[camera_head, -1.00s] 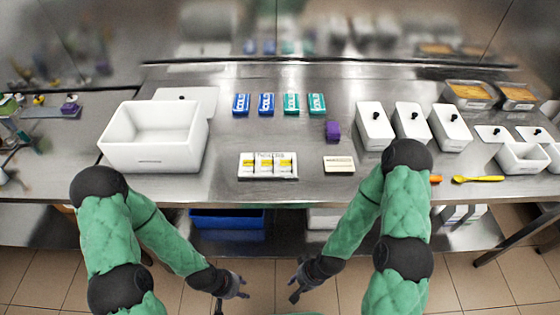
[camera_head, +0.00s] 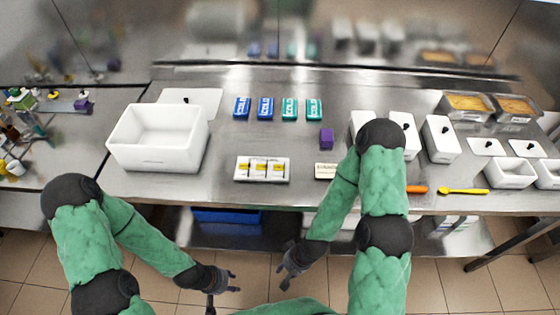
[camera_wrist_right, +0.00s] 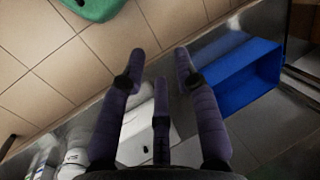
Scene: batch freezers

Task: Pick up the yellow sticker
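A white holder with several yellow-marked stickers (camera_head: 262,169) lies near the front edge of the steel table, left of the middle in the head view. I cannot tell which piece is the yellow sticker alone. My left gripper (camera_head: 222,287) hangs below the table front, with its fingers spread and nothing in them. My right gripper (camera_head: 287,273) is also below the table front. In the right wrist view its fingers (camera_wrist_right: 160,75) are spread and empty.
A large white bin (camera_head: 155,160) stands at the table's left. White lidded containers (camera_head: 440,140) and a yellow spoon (camera_head: 462,191) are at right. A blue crate (camera_wrist_right: 235,78) sits below the table.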

